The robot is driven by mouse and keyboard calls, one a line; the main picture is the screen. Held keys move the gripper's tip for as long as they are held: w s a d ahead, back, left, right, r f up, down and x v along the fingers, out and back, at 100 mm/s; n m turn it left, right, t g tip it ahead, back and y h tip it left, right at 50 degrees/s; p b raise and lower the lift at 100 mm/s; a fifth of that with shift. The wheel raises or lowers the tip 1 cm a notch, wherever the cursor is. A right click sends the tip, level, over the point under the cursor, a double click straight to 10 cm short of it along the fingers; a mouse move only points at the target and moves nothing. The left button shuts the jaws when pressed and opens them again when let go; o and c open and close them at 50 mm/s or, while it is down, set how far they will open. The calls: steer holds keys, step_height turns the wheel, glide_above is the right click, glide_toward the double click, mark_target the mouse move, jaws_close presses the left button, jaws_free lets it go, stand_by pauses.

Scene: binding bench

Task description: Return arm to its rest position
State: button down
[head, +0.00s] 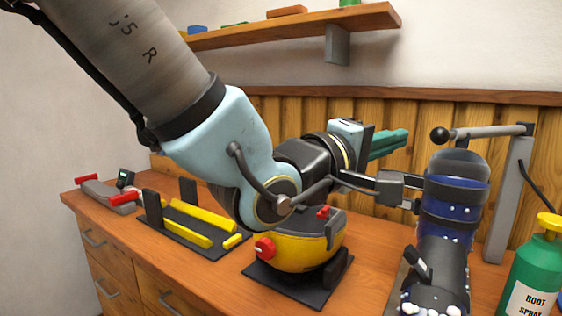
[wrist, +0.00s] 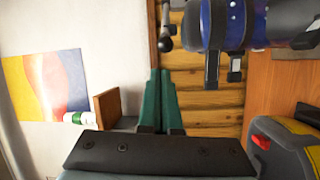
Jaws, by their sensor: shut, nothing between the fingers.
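My gripper (head: 388,143) has two green fingers and is held up above the bench, in front of the wooden slat wall. In the wrist view the fingers (wrist: 159,102) lie side by side, shut with nothing between them. My arm comes down from the upper left and bends at a pale blue joint above the bench. The gripper is behind and to the left of the blue and black boot (head: 455,205), apart from it in the head view. The boot also shows at the top right of the wrist view (wrist: 248,22).
The wooden bench (head: 205,287) carries a yellow and black device (head: 300,250), a black tray with yellow bars (head: 165,236), a grey tool with red ends (head: 108,192) and a green spray bottle (head: 528,272). A grey post with a ball-ended lever (head: 485,132) stands behind the boot. A shelf (head: 290,30) hangs above.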

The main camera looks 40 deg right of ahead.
steer(key=w+a+f+n+t+y, duration=0.1)
steer(key=w+a+f+t+y, duration=0.2)
steer(key=w, duration=0.5)
steer(key=w+f+t+y, duration=0.1)
steer(key=w+f+t, duration=0.25)
steer(key=w, duration=0.55)
steer(key=w+a+f+t+y, duration=0.1)
steer(key=w+a+f+y, duration=0.25)
steer(key=w+a, duration=0.2)
steer(key=w+a+f+t+y, duration=0.1)
steer(key=w+a+f+y, duration=0.1)
steer(key=w+a+f, duration=0.4)
steer(key=w+a+f+y, duration=0.2)
steer(key=w+a+y, duration=0.1)
steer(key=w+a, duration=0.5)
steer(key=s+a+f+g+y, duration=0.1)
steer(key=a+f+y, duration=0.1)
steer(key=a, duration=0.6)
steer(key=s+a+f+g+y+p, duration=0.1)
steer(key=s+a+f+g+y, duration=0.1)
steer(key=a, duration=0.7)
steer(key=s+a+f+n+g+y, duration=0.1)
steer(key=s+a+f+y, duration=0.1)
steer(key=a, duration=0.6)
steer(key=shift+a+f+g, duration=0.35)
steer(key=shift+a+f, duration=0.05)
steer(key=shift+f, duration=0.15)
